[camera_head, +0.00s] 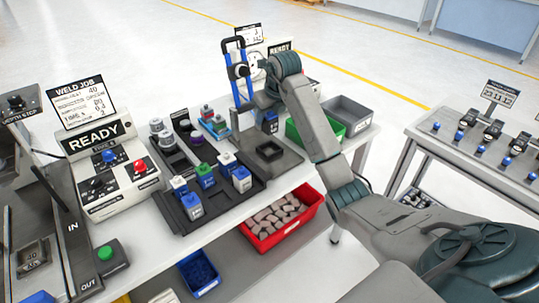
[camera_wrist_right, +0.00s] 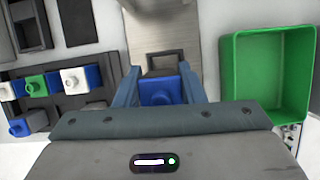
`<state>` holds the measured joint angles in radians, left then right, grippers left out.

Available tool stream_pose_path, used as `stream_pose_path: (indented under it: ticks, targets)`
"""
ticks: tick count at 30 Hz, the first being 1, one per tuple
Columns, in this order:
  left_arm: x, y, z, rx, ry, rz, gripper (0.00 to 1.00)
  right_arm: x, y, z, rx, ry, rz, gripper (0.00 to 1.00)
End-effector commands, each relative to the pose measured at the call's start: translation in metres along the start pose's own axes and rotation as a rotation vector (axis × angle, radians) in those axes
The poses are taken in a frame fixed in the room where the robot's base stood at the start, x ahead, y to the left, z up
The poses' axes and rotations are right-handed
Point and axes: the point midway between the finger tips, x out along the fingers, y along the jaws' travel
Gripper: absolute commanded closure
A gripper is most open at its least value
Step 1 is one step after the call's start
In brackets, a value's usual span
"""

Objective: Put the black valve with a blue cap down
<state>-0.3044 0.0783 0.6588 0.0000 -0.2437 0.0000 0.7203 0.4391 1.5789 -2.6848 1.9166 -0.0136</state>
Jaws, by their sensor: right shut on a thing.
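My right gripper (camera_head: 268,112) hangs over the back of the table, above or just behind a grey fixture (camera_head: 288,158) with a dark square recess. In the right wrist view its two blue-grey fingers (camera_wrist_right: 161,88) are shut on the valve, whose blue cap (camera_wrist_right: 158,93) shows between them. The valve's black body is mostly hidden. The fixture's square recess (camera_wrist_right: 163,62) lies just beyond the cap in that view. I cannot tell the exact height of the valve above the fixture. My left gripper is not in view.
A dark tray (camera_head: 215,212) with several blue, white and green-capped parts stands left of the fixture. A green bin (camera_wrist_right: 268,75) and a grey bin (camera_head: 348,112) are on the right. A blue upright frame (camera_head: 237,85) rises behind the fixture. A red bin (camera_head: 285,230) sits below.

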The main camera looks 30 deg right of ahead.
Motion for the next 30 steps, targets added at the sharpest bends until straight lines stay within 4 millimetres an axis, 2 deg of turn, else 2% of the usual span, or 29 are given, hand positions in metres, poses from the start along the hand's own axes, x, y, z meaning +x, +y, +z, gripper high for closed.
stream_pose_path:
  ticks: [2,5,13,20,26,30]
  targets:
    - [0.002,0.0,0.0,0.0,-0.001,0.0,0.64,-0.001,-0.004,0.009,-0.005,-0.002,0.007,0.91]
    - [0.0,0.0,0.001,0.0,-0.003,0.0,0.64,0.003,-0.007,0.011,-0.011,0.0,0.012,0.91]
    - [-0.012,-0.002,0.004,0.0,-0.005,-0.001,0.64,0.045,-0.007,-0.006,-0.012,0.0,0.013,0.91]
    - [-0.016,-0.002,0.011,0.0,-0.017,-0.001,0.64,0.063,-0.007,-0.013,-0.012,0.0,0.013,0.91]
    - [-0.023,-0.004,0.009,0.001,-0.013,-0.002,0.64,0.088,-0.007,-0.023,-0.011,0.0,0.012,0.92]
    - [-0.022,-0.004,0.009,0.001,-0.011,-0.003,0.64,0.09,-0.008,-0.024,-0.012,-0.003,0.012,0.92]
